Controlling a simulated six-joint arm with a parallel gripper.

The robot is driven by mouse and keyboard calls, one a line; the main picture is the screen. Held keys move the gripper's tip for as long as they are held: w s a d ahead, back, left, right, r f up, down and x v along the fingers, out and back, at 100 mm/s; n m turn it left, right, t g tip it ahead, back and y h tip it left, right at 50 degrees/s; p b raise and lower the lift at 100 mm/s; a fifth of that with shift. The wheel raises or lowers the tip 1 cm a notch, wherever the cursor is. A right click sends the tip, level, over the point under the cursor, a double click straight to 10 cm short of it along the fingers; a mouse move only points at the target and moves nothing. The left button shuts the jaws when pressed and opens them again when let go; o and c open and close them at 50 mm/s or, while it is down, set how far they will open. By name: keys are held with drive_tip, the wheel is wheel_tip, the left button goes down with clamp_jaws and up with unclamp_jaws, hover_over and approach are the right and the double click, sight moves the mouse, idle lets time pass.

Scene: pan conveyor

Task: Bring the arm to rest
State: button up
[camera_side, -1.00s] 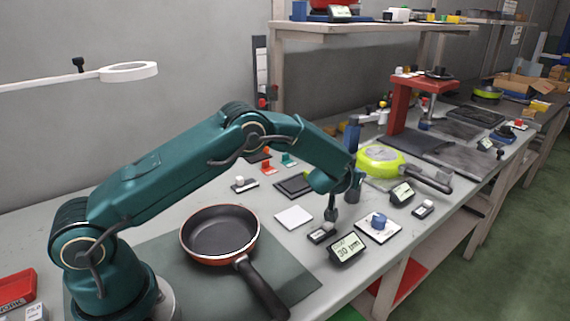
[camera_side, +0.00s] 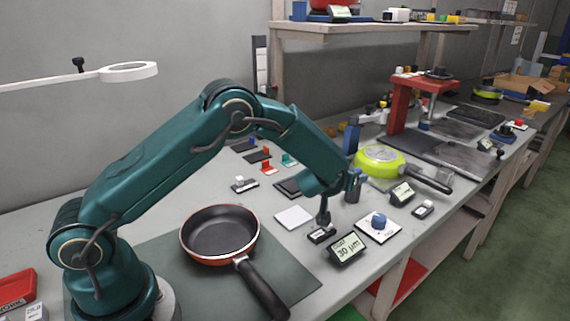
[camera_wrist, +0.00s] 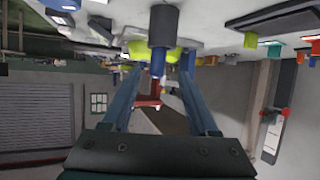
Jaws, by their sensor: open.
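My gripper (camera_wrist: 160,73) is open in the wrist view. Its two blue fingers stand apart, with nothing visibly held between them. That view is upside down, with the table along its top edge. A grey cylinder (camera_wrist: 164,22) with a blue part stands beyond the fingers. In the side view my arm is bent, with its end low over the right part of the table. The fingers are hard to make out there. The frying pan (camera_side: 220,232), red outside and dark inside, sits apart from the gripper on a dark mat (camera_side: 170,262).
A display reading 30 µm (camera_side: 347,249) and a white plate with a blue knob (camera_side: 378,222) are near the arm's end. A lime pan (camera_side: 380,158) lies beyond, before a red stand (camera_side: 397,105). A white ring lamp (camera_side: 128,72) hangs at upper left.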

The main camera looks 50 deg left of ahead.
drive_tip(key=shift+s+d+r, duration=0.15)
drive_tip(key=shift+s+r, duration=0.05)
drive_tip(key=shift+s, duration=0.15)
drive_tip(key=s+a+r+n+y, duration=0.1)
drive_tip(key=s+a+r+n, duration=0.1)
drive_tip(key=r, duration=0.5)
drive_tip(key=s+a+r+n+y, duration=0.1)
drive_tip(key=a+r+n, duration=0.1)
drive_tip(key=r, duration=0.4)
drive_tip(key=s+a+r+n+g+y, duration=0.1)
drive_tip(key=s+a+r+n+g, duration=0.2)
drive_tip(key=s, duration=0.9)
drive_tip(key=s+d+f+m+g+h, duration=0.1)
drive_tip(key=s+d+f+m+h, duration=0.2)
drive_tip(key=s, duration=0.6)
drive_tip(key=s+d+f+m+g+h, duration=0.2)
drive_tip(key=s+d+f+m+h, duration=0.2)
drive_tip(key=s+d+m, duration=0.4)
drive_tip(key=shift+s+d+g+h, duration=0.3)
drive_tip(key=shift+s+d, duration=0.4)
drive_tip(key=shift+d, duration=0.25)
